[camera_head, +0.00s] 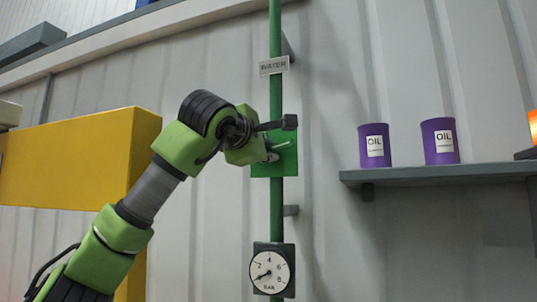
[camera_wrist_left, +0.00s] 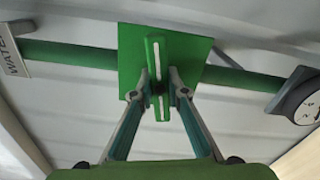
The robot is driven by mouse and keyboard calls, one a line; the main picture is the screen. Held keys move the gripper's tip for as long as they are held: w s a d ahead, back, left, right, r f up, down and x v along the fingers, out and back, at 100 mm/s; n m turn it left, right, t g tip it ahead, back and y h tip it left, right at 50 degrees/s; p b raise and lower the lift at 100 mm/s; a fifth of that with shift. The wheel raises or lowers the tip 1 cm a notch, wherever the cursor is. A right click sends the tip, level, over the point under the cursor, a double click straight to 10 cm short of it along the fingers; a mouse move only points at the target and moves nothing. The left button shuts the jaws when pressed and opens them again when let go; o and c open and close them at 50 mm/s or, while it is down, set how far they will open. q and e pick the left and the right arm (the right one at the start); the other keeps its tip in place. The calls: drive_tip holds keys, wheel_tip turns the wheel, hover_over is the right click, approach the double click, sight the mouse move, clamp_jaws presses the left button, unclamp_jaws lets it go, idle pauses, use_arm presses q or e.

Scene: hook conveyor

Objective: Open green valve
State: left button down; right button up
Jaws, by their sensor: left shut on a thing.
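The green valve has a square green plate (camera_head: 288,140) on a vertical green pipe (camera_head: 276,215) against the wall. In the left wrist view its plate (camera_wrist_left: 130,65) carries a narrow green handle (camera_wrist_left: 155,50) with a pale strip, lying roughly across the pipe (camera_wrist_left: 75,55). My left gripper (camera_wrist_left: 160,86) is shut on the handle, with one finger on each side near its middle. In the head view my left gripper (camera_head: 268,152) is at the plate and partly hidden by my own wrist. My right gripper is in neither view.
A "WATER" label (camera_head: 273,66) is above the valve, and a round pressure gauge (camera_head: 271,272) is below it. A shelf (camera_head: 440,174) on the right holds two purple oil cans (camera_head: 374,146). A yellow box (camera_head: 75,160) stands behind my left arm.

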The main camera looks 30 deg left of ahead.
use_arm(q)
drive_tip(key=n+b, duration=0.1)
drive_tip(key=n, duration=0.2)
drive_tip(key=shift+d+f+n, duration=0.1)
drive_tip(key=shift+f+n, duration=0.05)
drive_tip(key=shift+n, duration=0.15)
drive_tip(key=n+b, duration=0.1)
drive_tip(key=n, duration=0.2)
drive_tip(key=shift+n, duration=0.3)
drive_tip(key=n, duration=0.4)
drive_tip(key=shift+n+b, duration=0.3)
drive_tip(key=shift+b, duration=0.05)
drive_tip(key=shift+n+b, duration=0.3)
drive_tip(key=shift+n, duration=1.4)
drive_tip(key=c, duration=2)
unclamp_jaws()
drive_tip(key=shift+o, duration=0.2)
drive_tip(key=shift+s, duration=0.1)
drive_tip(key=v, duration=1.2)
